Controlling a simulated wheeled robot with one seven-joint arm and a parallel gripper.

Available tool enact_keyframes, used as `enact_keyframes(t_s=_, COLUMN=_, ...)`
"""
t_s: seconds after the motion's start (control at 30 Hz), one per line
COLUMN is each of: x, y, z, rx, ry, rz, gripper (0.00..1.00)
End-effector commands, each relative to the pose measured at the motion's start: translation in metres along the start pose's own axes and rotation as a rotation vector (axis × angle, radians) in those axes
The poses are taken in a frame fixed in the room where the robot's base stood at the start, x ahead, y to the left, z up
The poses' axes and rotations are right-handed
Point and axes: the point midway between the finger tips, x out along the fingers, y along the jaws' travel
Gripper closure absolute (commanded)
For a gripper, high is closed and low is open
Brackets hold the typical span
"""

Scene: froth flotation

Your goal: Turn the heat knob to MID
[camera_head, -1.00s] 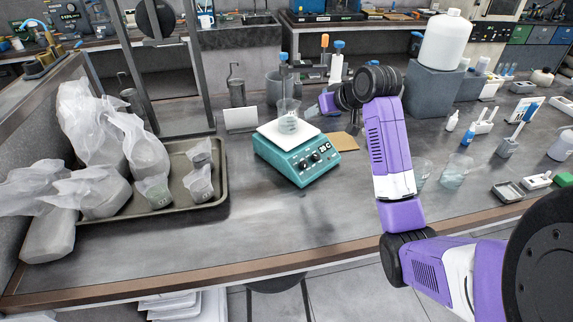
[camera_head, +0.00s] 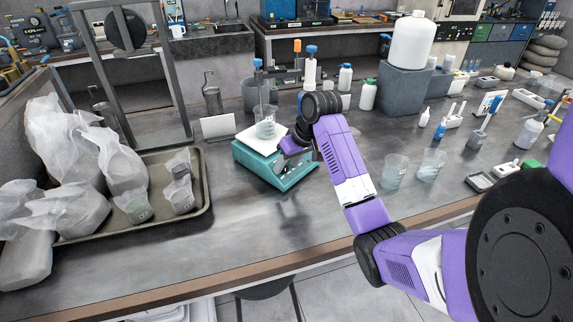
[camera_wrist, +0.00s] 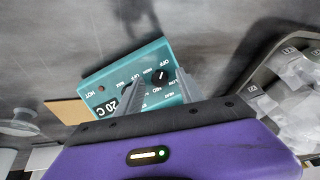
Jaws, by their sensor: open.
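The teal hotplate (camera_head: 262,172) with a white top stands on the bench. A beaker (camera_head: 265,130) sits on its top. My gripper (camera_wrist: 159,76) is open at the hotplate's front panel, its two fingers on either side of a round black knob (camera_wrist: 160,77). I cannot tell whether the fingers touch the knob. The knob has a white pointer mark, and the panel shows small labels such as OFF.
A tray (camera_head: 205,215) with bagged samples lies at left. Two beakers (camera_head: 394,172) stand on the bench right of my arm. A white bottle (camera_head: 408,40) stands on a grey block behind. The bench in front of the hotplate is clear.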

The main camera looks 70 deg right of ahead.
Motion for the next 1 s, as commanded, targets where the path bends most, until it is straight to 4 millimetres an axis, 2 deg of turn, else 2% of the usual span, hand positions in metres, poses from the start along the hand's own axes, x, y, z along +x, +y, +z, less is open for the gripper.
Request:
enact_keyframes(t_s=0.37, x=0.0063, y=0.0001, z=0.0001, rx=0.000, ry=0.001, rz=0.000, gripper=0.57)
enact_keyframes(t_s=0.5, x=0.0061, y=0.0001, z=0.0001, rx=0.000, ry=0.001, rz=0.000, gripper=0.85)
enact_keyframes(t_s=0.6, x=0.0061, y=0.0001, z=0.0001, rx=0.000, ry=0.001, rz=0.000, gripper=1.00)
enact_keyframes(t_s=1.0, x=0.0038, y=-0.0006, z=-0.0007, rx=0.049, ry=0.000, rz=-0.010, gripper=1.00)
